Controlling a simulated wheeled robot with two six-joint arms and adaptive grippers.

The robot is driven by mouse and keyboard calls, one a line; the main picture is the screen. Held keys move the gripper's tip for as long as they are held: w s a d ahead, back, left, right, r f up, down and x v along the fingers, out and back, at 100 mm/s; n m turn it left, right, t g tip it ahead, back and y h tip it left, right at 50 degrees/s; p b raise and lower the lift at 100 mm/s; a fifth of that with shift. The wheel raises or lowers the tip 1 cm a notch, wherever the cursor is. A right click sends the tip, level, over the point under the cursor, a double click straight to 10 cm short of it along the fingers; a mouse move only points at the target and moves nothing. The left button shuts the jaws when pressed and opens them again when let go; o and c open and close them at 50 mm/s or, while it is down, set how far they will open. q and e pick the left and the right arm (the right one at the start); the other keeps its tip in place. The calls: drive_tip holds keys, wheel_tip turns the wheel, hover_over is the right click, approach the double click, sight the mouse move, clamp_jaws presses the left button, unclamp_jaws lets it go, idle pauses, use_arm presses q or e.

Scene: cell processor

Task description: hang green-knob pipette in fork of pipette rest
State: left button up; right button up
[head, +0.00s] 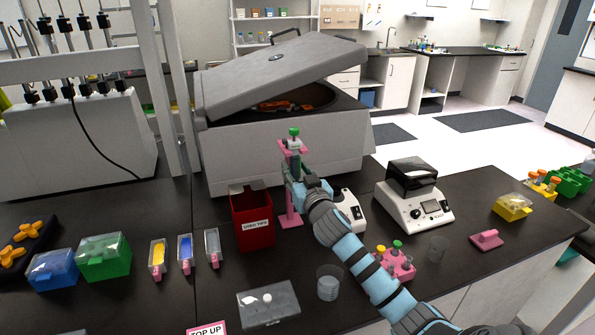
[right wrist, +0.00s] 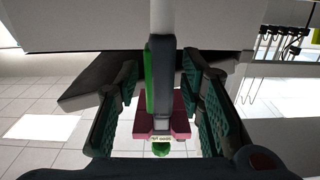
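The green-knob pipette is upright at the pink pipette rest (head: 290,216), its green knob (head: 294,132) just above the rest's pink top (head: 288,149). In the right wrist view its grey body with a green strip (right wrist: 150,78) runs down to the pink fork (right wrist: 180,124), with the green knob (right wrist: 161,149) beyond; it appears seated in the fork. My right gripper (head: 293,172) is around the pipette below the fork. Its two green-padded fingers (right wrist: 160,75) stand apart, with gaps on both sides of the pipette. My left gripper is out of view.
A red used-tips bin (head: 251,222) stands just left of the rest. The grey centrifuge (head: 285,100) with raised lid is behind. A white device (head: 413,200) and a pink rack with coloured caps (head: 397,263) are at right. Tube boxes (head: 104,258) stand at left.

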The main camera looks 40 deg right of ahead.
idle(0.3)
drive_tip(key=v, duration=1.2)
drive_tip(key=shift+w, duration=0.1)
